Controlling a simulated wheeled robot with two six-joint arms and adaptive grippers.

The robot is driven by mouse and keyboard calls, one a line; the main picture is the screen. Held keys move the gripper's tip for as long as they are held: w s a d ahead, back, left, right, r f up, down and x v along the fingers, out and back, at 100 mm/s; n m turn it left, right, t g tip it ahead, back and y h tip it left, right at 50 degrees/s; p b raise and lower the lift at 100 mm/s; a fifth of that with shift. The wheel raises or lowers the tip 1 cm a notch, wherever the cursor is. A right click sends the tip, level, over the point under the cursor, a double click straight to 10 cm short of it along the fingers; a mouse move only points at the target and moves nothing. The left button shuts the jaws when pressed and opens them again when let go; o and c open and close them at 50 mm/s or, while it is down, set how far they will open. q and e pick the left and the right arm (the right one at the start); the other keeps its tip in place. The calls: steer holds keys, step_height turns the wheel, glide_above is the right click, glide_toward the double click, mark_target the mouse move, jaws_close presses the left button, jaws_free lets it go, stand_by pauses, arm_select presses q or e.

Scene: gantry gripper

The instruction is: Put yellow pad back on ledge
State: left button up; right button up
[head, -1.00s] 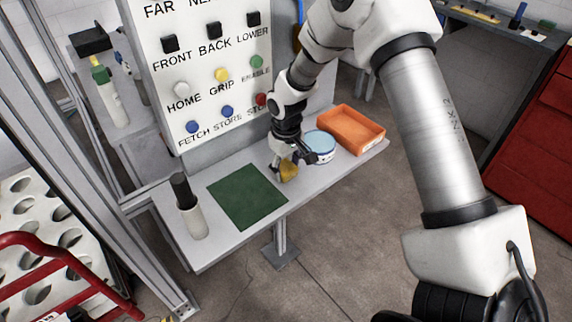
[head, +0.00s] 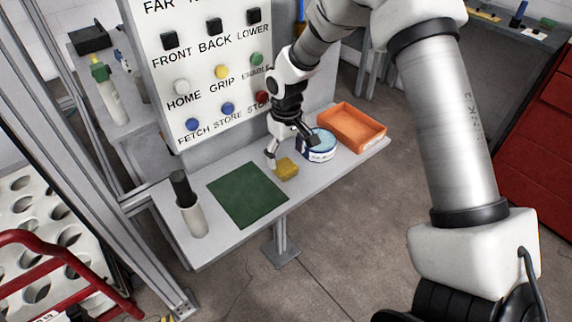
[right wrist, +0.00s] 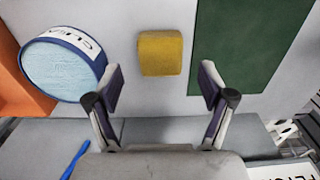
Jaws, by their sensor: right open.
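The yellow pad (head: 286,169) lies on the grey ledge (head: 228,238), between the green mat and the round blue-and-white tub. It also shows in the right wrist view (right wrist: 160,52), flat on the ledge. My right gripper (head: 291,155) is just above and behind the pad, with its fingers spread. In the right wrist view the open fingers (right wrist: 160,88) stand on either side of the pad's line, and the pad is beyond their tips, with nothing between them. My left gripper is in neither view.
A green mat (head: 247,196) lies left of the pad. The tub (head: 319,146) and an orange tray (head: 351,130) stand to the right. A holder with a black-handled item (head: 190,205) stands at the ledge's left. A button panel (head: 205,70) rises behind.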

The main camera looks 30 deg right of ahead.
mark_target(287, 166)
step_height(287, 166, up, 8)
steer(key=shift+s+f, duration=0.1)
steer(key=shift+f, duration=0.05)
stand_by(0.4)
